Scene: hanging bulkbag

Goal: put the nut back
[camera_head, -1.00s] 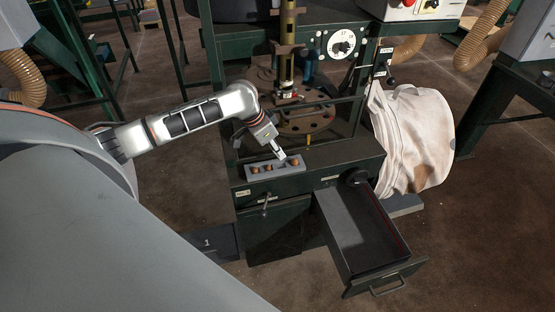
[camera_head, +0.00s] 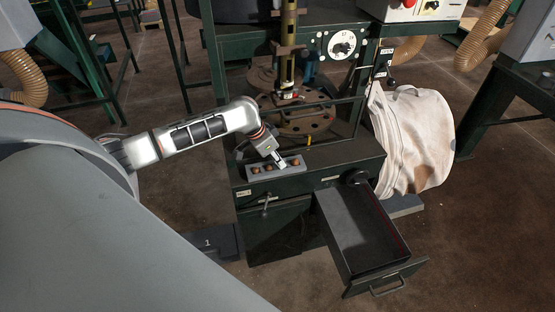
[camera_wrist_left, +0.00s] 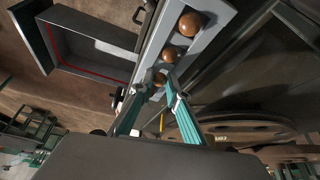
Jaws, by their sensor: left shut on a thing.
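A grey tray (camera_head: 277,174) with round brown nuts lies on the front ledge of the green machine. My left gripper (camera_head: 281,163) is low over the tray, pointing down between the nuts. In the left wrist view two nuts, a large-looking one (camera_wrist_left: 190,23) and a smaller-looking one (camera_wrist_left: 169,54), sit in the tray. A third nut (camera_wrist_left: 158,77) is at the fingertips of my left gripper (camera_wrist_left: 153,84), partly hidden by them. The jaws are shut on it, at tray level; whether it touches the tray bottom is unclear. My right gripper is not in view.
An open, empty-looking drawer (camera_head: 358,232) juts out at the machine's front right. A round drilled plate (camera_head: 305,120) and a vertical column (camera_head: 288,50) stand behind the ledge. A white bulk bag (camera_head: 412,140) hangs at the machine's right side.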

